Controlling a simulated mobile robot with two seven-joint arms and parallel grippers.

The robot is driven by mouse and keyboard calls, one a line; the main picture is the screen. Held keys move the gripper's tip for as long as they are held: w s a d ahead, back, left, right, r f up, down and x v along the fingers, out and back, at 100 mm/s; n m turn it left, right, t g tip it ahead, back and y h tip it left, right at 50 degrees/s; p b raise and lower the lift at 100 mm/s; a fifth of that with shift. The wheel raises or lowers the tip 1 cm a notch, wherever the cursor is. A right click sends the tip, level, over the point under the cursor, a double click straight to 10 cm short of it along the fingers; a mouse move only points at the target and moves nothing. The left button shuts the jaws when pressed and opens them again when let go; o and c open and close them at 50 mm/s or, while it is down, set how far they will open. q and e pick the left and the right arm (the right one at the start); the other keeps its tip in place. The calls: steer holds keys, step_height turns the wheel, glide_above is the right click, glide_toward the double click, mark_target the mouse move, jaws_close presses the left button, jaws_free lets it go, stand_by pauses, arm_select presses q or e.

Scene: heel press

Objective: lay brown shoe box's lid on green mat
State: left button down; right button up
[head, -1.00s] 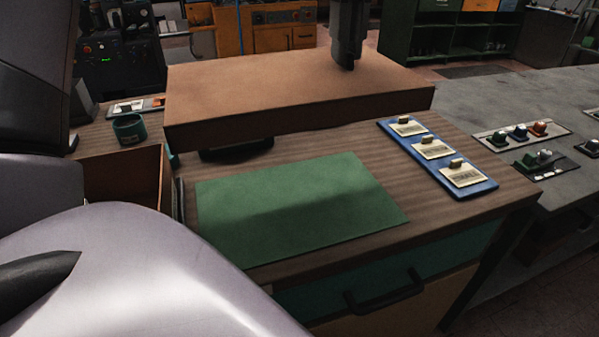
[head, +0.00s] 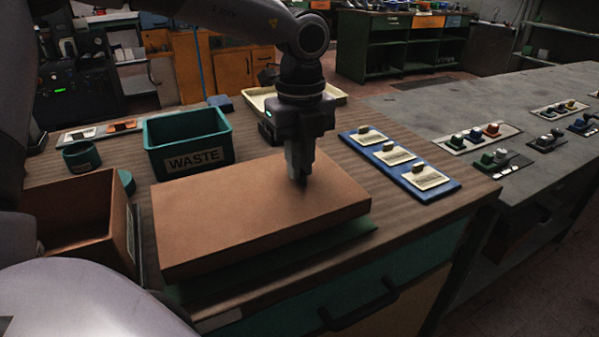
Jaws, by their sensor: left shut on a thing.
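The brown lid (head: 250,213) lies roughly level over the green mat (head: 352,238) on the bench and covers most of it. Strips of the mat show along the lid's front and right sides. I cannot tell whether the lid touches the mat or hangs just above it. My left gripper (head: 300,178) comes down from above and is shut on the lid near its far right part; its fingertips are partly hard to make out. The open brown shoe box (head: 124,235) stands at the left, without its lid. My right gripper is not in view.
A green waste bin (head: 190,162) and a cream tray (head: 258,98) stand behind the lid. A blue board with several cards (head: 430,186) lies to the right. A green round pot (head: 80,156) stands behind the box. A grey bench (head: 450,105) is farther right.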

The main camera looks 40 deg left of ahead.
arm_select(q)
steer(key=shift+f, duration=1.25)
steer(key=shift+f, duration=0.1)
steer(key=c, duration=1.2)
jaws_free()
steer(key=shift+o, duration=0.2)
step_height(320, 180, up, 12)
steer(key=shift+p, duration=0.3)
